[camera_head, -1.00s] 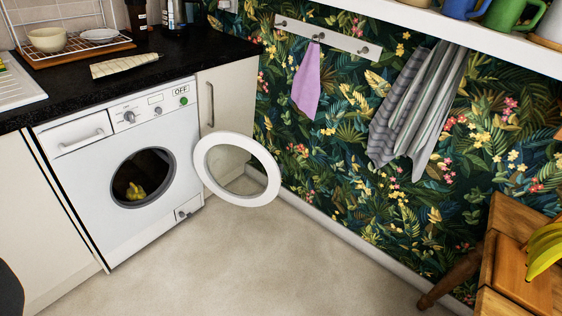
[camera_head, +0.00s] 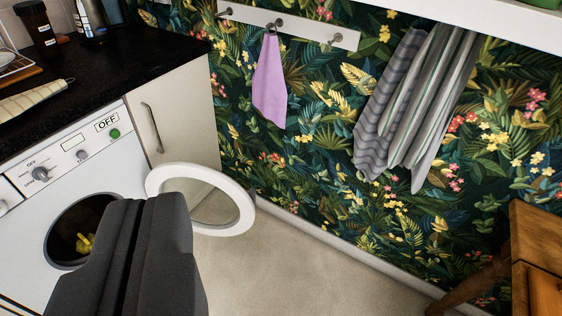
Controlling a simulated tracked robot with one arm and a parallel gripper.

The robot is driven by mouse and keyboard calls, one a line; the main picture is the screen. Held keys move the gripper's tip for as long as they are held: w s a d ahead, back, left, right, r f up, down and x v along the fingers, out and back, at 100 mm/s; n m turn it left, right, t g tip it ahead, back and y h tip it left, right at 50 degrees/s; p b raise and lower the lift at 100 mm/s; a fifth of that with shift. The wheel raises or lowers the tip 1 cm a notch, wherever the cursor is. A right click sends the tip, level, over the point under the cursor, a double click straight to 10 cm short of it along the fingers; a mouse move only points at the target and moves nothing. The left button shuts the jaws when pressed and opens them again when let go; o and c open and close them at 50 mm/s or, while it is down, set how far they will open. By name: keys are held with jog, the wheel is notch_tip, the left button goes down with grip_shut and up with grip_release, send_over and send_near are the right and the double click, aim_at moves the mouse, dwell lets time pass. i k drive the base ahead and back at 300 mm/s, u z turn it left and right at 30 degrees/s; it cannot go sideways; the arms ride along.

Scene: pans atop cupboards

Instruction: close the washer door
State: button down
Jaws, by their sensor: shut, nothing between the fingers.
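The white washer (camera_head: 28,222) stands at the left, with its control panel reading OFF and its round, dark opening partly covered by my gripper. Something yellow (camera_head: 84,243) lies inside the drum. The washer door (camera_head: 246,208), a white ring with a clear middle, hangs open to the right of the opening, in front of the cream cupboard. My dark grey gripper (camera_head: 142,200) is shut and empty. In the picture its tips lie between the opening and the door's left side and hide part of each. I cannot tell whether it touches the door.
A pink cloth (camera_head: 269,80) and a grey striped towel (camera_head: 410,100) hang on the wall. A wooden stool (camera_head: 535,250) stands at right. Beige floor (camera_head: 300,275) is clear between.

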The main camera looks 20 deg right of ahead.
aim_at(155, 181)
jog(key=u, duration=0.1)
jog(key=i, duration=1.35)
jog(key=u, duration=0.65)
